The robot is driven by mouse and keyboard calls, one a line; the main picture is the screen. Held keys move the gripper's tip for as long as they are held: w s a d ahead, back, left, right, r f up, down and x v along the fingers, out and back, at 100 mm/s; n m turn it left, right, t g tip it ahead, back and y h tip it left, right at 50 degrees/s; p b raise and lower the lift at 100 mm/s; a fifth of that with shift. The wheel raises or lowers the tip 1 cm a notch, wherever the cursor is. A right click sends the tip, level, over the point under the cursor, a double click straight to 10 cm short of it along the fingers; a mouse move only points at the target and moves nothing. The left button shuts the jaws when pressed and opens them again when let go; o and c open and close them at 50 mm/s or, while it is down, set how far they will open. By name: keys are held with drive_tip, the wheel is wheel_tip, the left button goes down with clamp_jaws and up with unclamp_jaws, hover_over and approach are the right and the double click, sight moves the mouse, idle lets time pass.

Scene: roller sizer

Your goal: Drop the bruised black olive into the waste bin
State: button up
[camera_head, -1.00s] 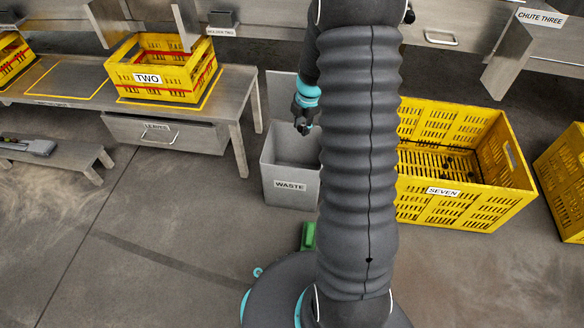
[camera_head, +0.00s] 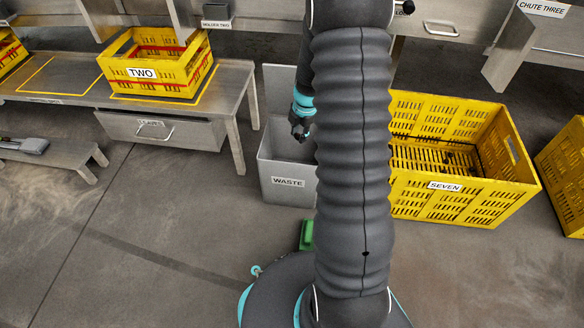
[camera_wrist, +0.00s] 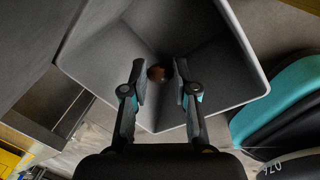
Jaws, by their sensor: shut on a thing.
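The waste bin (camera_head: 289,195) is a grey open box labelled WASTE, standing on the floor left of my arm. My gripper (camera_head: 301,136) points down over the bin's opening. In the wrist view the grey bin (camera_wrist: 105,62) opens below my gripper (camera_wrist: 161,73). The olive cannot be made out in the head view. My arm hides the bin's right side there.
A yellow crate labelled SEVEN (camera_head: 420,207), with a few small dark things in it, stands right of my arm. A yellow crate labelled TWO (camera_head: 185,82) is on the metal table (camera_head: 228,88) at left. Floor in front of the bin is mostly clear.

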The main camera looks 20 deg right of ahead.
drive_tip(key=o, duration=0.8)
wheel_tip(320, 180, up, 12)
drive_tip(key=s, duration=0.2)
drive_tip(key=shift+d, duration=0.25)
